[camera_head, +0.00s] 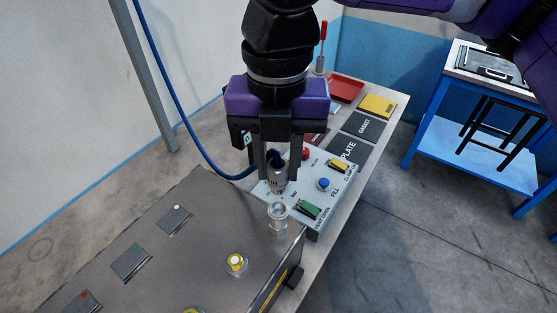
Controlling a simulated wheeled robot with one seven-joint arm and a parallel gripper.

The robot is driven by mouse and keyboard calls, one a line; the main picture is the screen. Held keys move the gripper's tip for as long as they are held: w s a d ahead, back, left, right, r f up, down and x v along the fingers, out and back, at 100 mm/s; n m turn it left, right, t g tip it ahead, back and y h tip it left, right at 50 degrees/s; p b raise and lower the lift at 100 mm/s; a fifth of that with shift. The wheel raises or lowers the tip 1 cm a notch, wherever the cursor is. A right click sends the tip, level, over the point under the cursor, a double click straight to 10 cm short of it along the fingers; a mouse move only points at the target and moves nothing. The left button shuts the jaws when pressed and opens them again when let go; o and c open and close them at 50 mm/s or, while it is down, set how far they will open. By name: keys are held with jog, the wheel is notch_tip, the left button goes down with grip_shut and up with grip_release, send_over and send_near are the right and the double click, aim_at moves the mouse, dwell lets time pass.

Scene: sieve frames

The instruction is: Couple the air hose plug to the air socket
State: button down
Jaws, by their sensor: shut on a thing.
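My gripper (277,165) hangs from the top middle with its two dark fingers pointing down, shut on the air hose plug (278,182). The plug is a grey metal cylinder, its upper part partly hidden by the fingers. The blue air hose (183,108) loops down from the upper left and rises to the plug. The air socket (278,214) looks to be the upright metallic fitting near the corner of the dark machine top. It shows just below the plug in the picture; I cannot tell the exact gap between them.
A control box (325,189) with coloured buttons lies beyond the dark machine top (200,255). A brass-yellow fitting (236,263) stands on that top. Behind are dark plates (349,149), a yellow box (378,105) and a red tray (345,88). A blue bench (480,150) stands at right.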

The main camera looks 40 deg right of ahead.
aim_at(278, 189)
jog(key=shift+r+p, duration=0.1)
jog(key=shift+p, duration=0.2)
jog(key=shift+f+b, duration=1.45)
jog(key=shift+f, duration=1.2)
jog(key=shift+f, duration=0.15)
jog(key=shift+f, duration=0.35)
jog(key=shift+f+b, duration=0.75)
jog(key=shift+f, duration=0.25)
jog(key=c, duration=1)
grip_release()
jog(key=shift+r, duration=0.15)
